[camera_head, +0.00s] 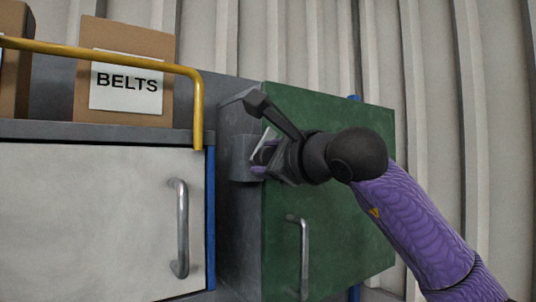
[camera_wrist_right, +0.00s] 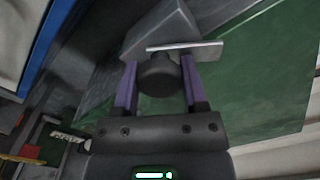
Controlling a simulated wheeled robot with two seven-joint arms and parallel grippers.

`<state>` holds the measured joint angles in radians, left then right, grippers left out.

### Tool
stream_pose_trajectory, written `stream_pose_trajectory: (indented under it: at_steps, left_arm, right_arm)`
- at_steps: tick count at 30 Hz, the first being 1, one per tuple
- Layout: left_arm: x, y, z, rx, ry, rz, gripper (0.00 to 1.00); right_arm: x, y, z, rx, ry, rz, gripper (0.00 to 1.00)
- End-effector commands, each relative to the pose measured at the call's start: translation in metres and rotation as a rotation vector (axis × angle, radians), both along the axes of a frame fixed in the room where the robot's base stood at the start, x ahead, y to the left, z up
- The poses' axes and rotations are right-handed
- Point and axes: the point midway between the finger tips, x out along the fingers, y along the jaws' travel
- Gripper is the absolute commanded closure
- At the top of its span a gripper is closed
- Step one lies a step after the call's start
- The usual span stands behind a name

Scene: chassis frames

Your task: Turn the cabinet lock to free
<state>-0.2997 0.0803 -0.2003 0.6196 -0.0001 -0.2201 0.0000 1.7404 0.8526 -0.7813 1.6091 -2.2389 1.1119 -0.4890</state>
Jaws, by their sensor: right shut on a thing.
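The green cabinet (camera_head: 330,225) stands right of centre in the head view, with a grey side and a vertical metal handle (camera_head: 303,255). A grey lock housing (camera_head: 242,158) sits on it near the top left; its lower part shows in the wrist view (camera_wrist_right: 165,28). My right gripper (camera_head: 260,158) reaches in from the right. In the wrist view its purple fingers (camera_wrist_right: 158,82) stand on both sides of the dark round lock knob (camera_wrist_right: 158,76) and are shut on it. A silver bar (camera_wrist_right: 185,47) lies across just beyond the knob, nearly level in that view. My left gripper is not in view.
A white cabinet (camera_head: 90,220) with a metal handle (camera_head: 180,228) stands on the left, with a yellow rail (camera_head: 110,55) above it. A cardboard box marked BELTS (camera_head: 125,75) sits on top. A ribbed wall (camera_head: 430,90) is behind.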

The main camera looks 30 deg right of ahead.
Motion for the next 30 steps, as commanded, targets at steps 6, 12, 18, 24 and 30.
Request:
stream_pose_trajectory:
  at_steps: [6,12,18,24,30]
  left_arm:
    - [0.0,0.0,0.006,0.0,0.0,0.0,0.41]
    - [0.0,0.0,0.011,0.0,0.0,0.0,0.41]
    - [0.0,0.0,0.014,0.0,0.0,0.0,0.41]
    - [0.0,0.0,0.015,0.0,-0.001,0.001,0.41]
    - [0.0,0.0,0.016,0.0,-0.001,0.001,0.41]
  right_arm:
    - [0.0,0.0,0.001,-0.195,-0.029,0.0,1.0]
    - [0.0,0.0,0.001,-0.354,-0.049,0.0,1.0]
    - [0.0,0.0,0.0,-0.474,-0.065,0.001,1.0]
    - [0.0,0.0,0.0,-0.547,-0.075,0.0,1.0]
    - [0.0,0.0,0.0,-0.581,-0.08,0.0,1.0]
